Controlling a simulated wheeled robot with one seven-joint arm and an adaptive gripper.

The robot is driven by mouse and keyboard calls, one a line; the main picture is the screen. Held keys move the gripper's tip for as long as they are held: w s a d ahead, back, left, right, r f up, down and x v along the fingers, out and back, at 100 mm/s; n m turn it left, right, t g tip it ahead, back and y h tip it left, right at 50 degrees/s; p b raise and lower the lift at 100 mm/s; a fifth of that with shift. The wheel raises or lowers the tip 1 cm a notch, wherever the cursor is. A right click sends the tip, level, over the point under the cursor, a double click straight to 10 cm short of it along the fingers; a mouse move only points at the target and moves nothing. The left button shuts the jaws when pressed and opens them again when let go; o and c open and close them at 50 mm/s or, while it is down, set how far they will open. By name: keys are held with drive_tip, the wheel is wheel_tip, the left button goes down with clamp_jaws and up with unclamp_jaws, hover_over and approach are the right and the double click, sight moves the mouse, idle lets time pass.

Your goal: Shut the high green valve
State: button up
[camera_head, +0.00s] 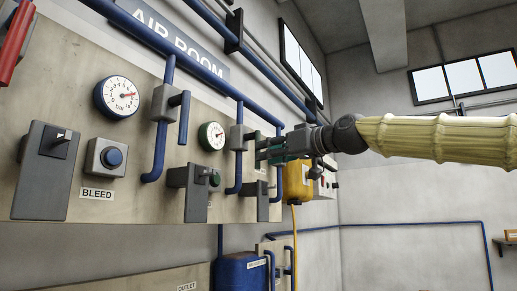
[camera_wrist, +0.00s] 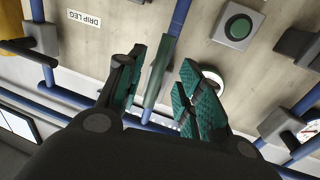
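A green valve lever (camera_wrist: 157,78) lies along a blue pipe in the middle of the wrist view. My gripper (camera_wrist: 163,82) has its two green-padded fingers apart, one on either side of the lever. Gaps show between the lever and both fingers, but I cannot tell the depth. In the head view my gripper (camera_head: 259,151) is at the wall panel, right of a grey valve block, and hides most of the lever there.
The panel (camera_head: 60,100) carries a blue-rimmed gauge (camera_head: 116,97), a green-rimmed gauge (camera_head: 211,136), a blue-handled valve (camera_head: 184,118) and grey boxes (camera_head: 42,170). A green button (camera_wrist: 238,27) is close by. A yellow box (camera_head: 297,181) stands behind my gripper. Open room lies to the right.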

drive_tip(key=shift+p+x, duration=0.95)
drive_tip(key=shift+x, duration=1.3)
clamp_jaws()
